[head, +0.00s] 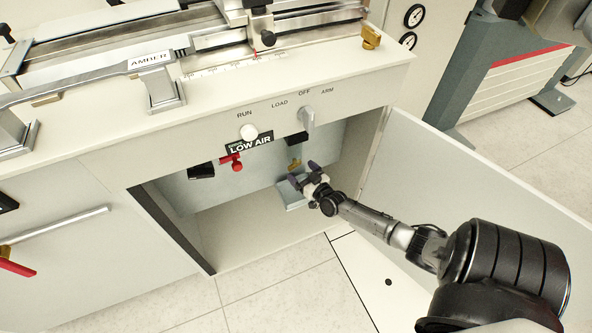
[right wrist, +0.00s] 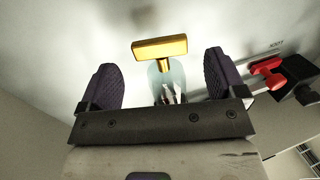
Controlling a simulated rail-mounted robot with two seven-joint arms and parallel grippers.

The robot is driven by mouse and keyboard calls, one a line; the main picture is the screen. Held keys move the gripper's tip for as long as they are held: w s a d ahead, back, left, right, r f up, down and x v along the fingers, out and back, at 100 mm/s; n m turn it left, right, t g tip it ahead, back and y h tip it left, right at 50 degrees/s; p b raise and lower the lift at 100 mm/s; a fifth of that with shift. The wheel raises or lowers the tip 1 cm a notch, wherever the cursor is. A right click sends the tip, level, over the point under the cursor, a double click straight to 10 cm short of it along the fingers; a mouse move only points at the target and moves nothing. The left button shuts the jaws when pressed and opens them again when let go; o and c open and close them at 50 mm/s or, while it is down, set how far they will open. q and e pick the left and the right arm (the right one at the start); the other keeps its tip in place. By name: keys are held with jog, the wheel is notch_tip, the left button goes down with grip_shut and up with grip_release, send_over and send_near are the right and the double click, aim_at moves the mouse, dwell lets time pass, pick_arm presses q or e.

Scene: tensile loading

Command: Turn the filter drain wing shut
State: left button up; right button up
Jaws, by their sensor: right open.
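The filter drain wing is a small brass-yellow flat bar on a short stem, and it shows in the right wrist view (right wrist: 160,47) lying crosswise. In the head view the wing (head: 294,165) is inside the open cabinet, just above my right gripper (head: 304,174). My right gripper is open, with its two purple pads on either side of the wing's line in the right wrist view (right wrist: 161,68). The wing is a little beyond the pad tips, and no contact shows. A pale translucent bowl (right wrist: 164,76) shows behind the stem. My left gripper is not in view.
A red valve handle (head: 232,161) sits left of the wing, under the LOW AIR label (head: 250,143). The cabinet door (head: 470,185) stands open at the right, beside my right arm.

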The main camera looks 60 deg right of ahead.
aim_at(296, 166)
jog(key=b+x, duration=0.1)
jog(key=x, duration=0.2)
jog(key=shift+w+d, duration=0.1)
jog(key=shift+w, duration=0.2)
jog(key=shift+c, duration=0.2)
